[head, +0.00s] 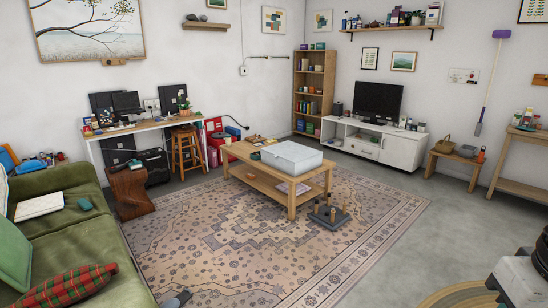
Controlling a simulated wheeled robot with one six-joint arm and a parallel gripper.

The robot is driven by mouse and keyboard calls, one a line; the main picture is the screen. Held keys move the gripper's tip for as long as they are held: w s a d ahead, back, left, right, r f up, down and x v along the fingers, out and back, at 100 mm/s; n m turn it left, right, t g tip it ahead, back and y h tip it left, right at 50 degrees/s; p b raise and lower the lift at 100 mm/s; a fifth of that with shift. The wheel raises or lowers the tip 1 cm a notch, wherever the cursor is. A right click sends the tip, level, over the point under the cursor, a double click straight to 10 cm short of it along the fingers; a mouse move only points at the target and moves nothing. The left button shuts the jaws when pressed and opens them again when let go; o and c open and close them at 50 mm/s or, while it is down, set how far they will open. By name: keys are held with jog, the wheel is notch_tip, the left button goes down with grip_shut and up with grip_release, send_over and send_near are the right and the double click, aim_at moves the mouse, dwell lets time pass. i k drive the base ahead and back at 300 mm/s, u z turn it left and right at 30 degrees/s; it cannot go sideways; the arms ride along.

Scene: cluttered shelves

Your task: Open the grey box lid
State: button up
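The light grey box (291,160) sits on the right part of the wooden coffee table (246,176) in the middle of the room. Its lid (291,152) looks flat and closed on top. The box is small in this view, so I cannot make out a handle or a latch. My gripper is not in view.
The coffee table stands on a patterned rug (215,240). A grey board with wooden pegs (328,216) lies on the rug before the table's right end. A green sofa (70,230) is at left, and a wooden stump stool (130,192) stands near it.

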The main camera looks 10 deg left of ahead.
aim_at(292, 152)
jog(key=u, duration=0.65)
jog(key=i, duration=5.3)
jog(key=u, duration=2.2)
jog(key=i, duration=0.1)
jog(key=z, duration=3.05)
